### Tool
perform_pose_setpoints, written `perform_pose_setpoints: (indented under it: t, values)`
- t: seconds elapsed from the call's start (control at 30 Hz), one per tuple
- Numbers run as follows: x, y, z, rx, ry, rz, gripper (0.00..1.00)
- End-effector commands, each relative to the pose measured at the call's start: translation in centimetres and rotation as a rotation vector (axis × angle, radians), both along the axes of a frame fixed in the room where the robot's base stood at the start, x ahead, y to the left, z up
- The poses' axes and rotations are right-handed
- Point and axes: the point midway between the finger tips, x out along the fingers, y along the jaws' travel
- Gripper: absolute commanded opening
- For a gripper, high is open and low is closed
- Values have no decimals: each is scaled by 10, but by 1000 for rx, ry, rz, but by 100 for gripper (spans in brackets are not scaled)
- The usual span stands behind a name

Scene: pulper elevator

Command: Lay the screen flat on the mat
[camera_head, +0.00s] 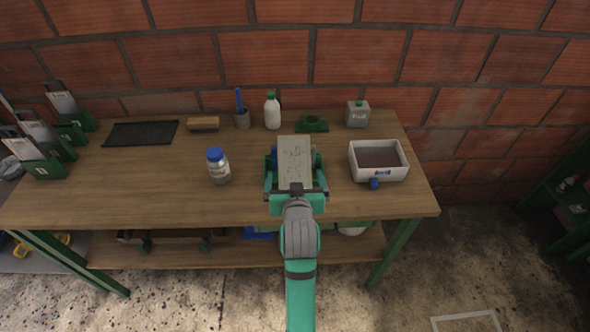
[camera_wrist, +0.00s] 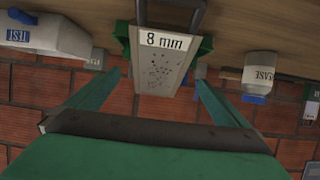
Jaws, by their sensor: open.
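The screen (camera_wrist: 165,72), a pale speckled plate with an "8 mm" label and a dark handle, is seen between my fingers in the wrist view. In the head view it appears as a pale plate (camera_head: 295,160) directly beyond my wrist. Green parts beside it look like a holder, partly hidden. My gripper (camera_head: 295,188) is open over the bench, with one finger on each side of the screen; in the wrist view the gripper (camera_wrist: 159,76) shows gaps on both sides. The mat (camera_head: 140,133) is a bare dark rectangle at the back left of the bench.
A blue-capped jar (camera_head: 218,166) stands left of my gripper, and a white tray (camera_head: 379,161) stands right. A brush (camera_head: 203,124), pen cup (camera_head: 242,119), white bottle (camera_head: 272,112) and grey container (camera_head: 357,114) line the back. Green racks (camera_head: 44,167) stand left. The front left is clear.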

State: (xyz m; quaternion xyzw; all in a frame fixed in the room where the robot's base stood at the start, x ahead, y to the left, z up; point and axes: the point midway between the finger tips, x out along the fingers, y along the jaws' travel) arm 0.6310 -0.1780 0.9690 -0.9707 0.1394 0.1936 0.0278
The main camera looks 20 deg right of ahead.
Motion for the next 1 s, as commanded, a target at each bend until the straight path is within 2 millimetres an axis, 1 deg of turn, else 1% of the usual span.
perform_pose_setpoints:
  t: [0.1, 0.27, 0.5, 0.6, 0.7, 0.9, 0.97, 1.0]
  values:
    - [10, -3, -4, 0, 0, 0, 100]
    - [18, -6, -7, 0, 0, 0, 100]
    - [46, -16, -20, 1, 1, 1, 100]
    - [55, -19, -22, 0, -2, 1, 100]
    - [58, -20, -24, 0, -2, 1, 100]
    - [57, -20, -24, 0, -2, 0, 100]
    - [57, -20, -24, 0, -2, 0, 86]
    - [57, -20, -24, 0, -2, 0, 76]
